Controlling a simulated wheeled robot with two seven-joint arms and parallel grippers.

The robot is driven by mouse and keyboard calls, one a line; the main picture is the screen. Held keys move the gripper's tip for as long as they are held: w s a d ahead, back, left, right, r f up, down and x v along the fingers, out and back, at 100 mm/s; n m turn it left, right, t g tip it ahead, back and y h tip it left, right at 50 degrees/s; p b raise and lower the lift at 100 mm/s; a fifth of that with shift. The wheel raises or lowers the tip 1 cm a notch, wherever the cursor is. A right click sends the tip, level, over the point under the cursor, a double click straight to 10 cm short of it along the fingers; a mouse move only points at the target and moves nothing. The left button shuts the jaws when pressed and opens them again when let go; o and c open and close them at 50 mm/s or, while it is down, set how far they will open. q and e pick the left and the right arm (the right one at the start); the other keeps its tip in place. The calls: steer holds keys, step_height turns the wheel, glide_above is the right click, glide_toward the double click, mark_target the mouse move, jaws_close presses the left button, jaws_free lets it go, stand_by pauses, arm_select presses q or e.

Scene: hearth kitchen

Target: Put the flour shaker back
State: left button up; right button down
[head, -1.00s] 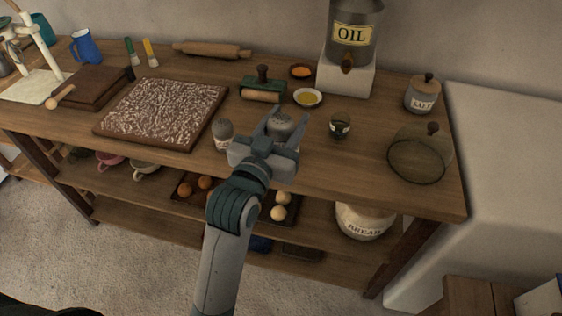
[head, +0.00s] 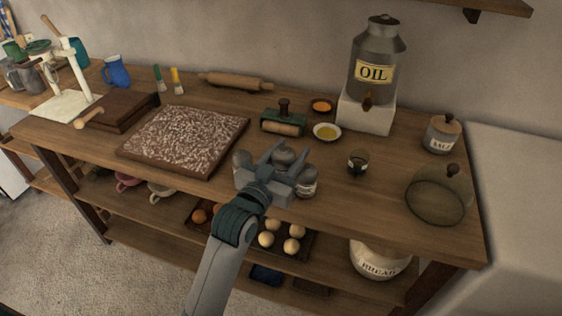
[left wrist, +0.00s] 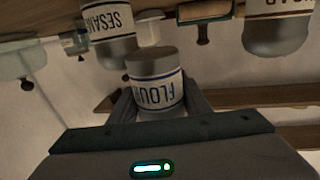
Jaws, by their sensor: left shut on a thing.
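The flour shaker (left wrist: 158,95), grey with a white label band, sits between the jaws of my left gripper in the left wrist view. In the head view my left gripper (head: 277,170) is shut on this grey-domed shaker (head: 284,156) over the front middle of the table. I cannot tell whether its base touches the wood. A shaker (head: 241,161) stands close to the left of the gripper and another labelled shaker (head: 307,184) close to its right. The left wrist view shows a sesame shaker (left wrist: 108,27) and another labelled shaker (left wrist: 277,25). My right gripper is out of view.
A floured board (head: 183,142) lies left on the table (head: 325,215). A green-framed roller (head: 283,120), a yellow-filled bowl (head: 327,132) and a small glass (head: 358,162) stand behind and right. A glass dome (head: 438,195) is at the right end.

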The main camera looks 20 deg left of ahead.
arm_select(q)
steer(key=w+a+f, duration=0.2)
steer(key=w+a, duration=0.1)
steer(key=shift+f, duration=2.3)
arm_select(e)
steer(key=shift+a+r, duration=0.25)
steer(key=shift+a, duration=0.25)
arm_select(q)
steer(key=shift+f, duration=0.15)
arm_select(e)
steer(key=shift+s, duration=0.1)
arm_select(q)
steer(key=o, duration=0.8)
steer(key=shift+o, duration=0.2)
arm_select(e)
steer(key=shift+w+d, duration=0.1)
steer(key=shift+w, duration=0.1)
